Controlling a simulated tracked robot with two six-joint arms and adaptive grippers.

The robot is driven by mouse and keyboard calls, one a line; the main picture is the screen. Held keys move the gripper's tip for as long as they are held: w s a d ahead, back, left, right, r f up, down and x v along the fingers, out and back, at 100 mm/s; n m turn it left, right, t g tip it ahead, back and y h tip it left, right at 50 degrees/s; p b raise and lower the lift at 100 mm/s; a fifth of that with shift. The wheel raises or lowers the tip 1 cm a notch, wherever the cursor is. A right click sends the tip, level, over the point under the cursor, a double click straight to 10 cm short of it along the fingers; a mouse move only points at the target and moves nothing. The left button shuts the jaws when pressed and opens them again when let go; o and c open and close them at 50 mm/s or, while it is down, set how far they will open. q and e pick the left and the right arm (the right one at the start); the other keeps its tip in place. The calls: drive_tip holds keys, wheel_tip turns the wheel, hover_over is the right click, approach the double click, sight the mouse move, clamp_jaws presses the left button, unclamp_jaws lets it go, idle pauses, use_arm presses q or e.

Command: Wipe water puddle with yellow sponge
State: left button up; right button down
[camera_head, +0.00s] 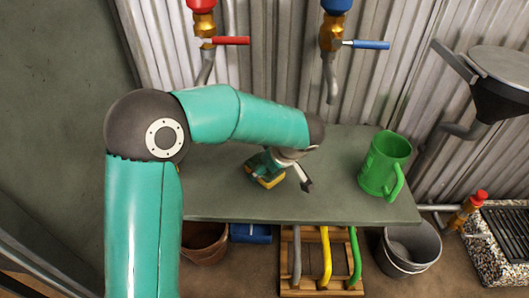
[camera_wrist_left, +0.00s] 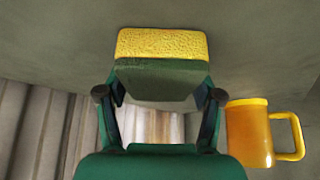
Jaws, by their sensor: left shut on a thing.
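My left arm reaches in from the left in the head view. My left gripper (camera_head: 283,178) is low over the grey-green table (camera_head: 225,207). It is shut on the yellow sponge (camera_head: 266,183), which has a dark green layer. In the left wrist view, the sponge (camera_wrist_left: 162,44) sits between the two fingers (camera_wrist_left: 159,94), yellow part outward. I cannot tell whether the sponge touches the table. I cannot make out a water puddle in either view; the arm hides part of the table. My right gripper is not in view.
A green jug (camera_head: 378,165) stands on the table's right side. A yellow-orange mug (camera_wrist_left: 248,133) shows in the wrist view. Red-handled (camera_head: 231,41) and blue-handled (camera_head: 371,45) taps hang above. A bucket (camera_head: 410,248) and a wooden crate (camera_head: 322,285) with hoses are below the front edge.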

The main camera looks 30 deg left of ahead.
use_arm(q)
wheel_tip(320, 180, up, 2)
drive_tip(key=shift+s+r+p, duration=0.1)
drive_tip(key=shift+s+p, duration=0.05)
drive_tip(key=shift+p, duration=0.45)
drive_tip(key=shift+d+r+p, duration=0.15)
drive_tip(key=shift+r+p, duration=0.25)
drive_tip(key=shift+r, duration=0.35)
drive_tip(key=shift+r+p, duration=1.1)
drive_tip(key=shift+r, duration=1)
